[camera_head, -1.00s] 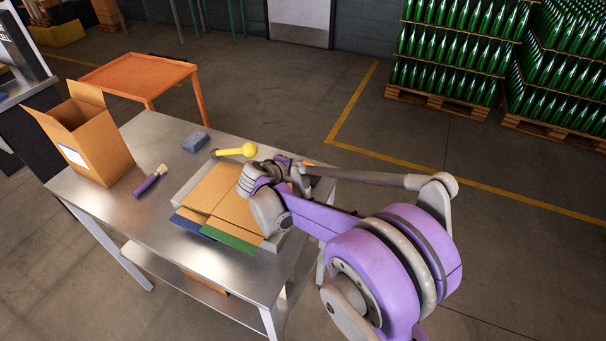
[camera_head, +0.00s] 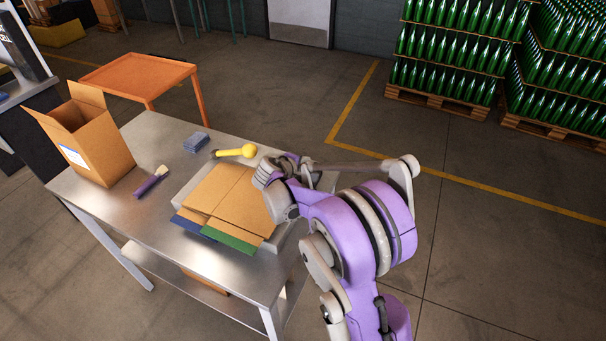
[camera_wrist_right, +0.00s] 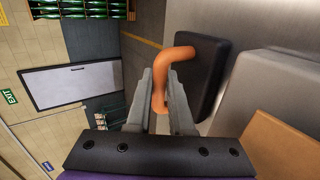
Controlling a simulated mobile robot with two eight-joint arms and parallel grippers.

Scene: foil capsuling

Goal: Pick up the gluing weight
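The gluing weight shows in the right wrist view as a black block (camera_wrist_right: 207,84) with a bent orange handle (camera_wrist_right: 160,88). My right gripper (camera_wrist_right: 160,82) has its two grey fingers on either side of the handle, close against it, and looks shut on it. That view is rolled sideways. In the head view my right gripper (camera_head: 305,170) is over the table's right end, and the weight is hidden behind it and the wrist. I cannot tell if the block touches the table. My left gripper is not in view.
Flat cardboard (camera_head: 222,197) lies on a grey tray beside the gripper. A yellow-headed mallet (camera_head: 248,151), a blue-grey block (camera_head: 196,142), a purple-handled brush (camera_head: 150,182) and an open box (camera_head: 100,145) are also on the metal table (camera_head: 165,225). Its middle left is clear.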

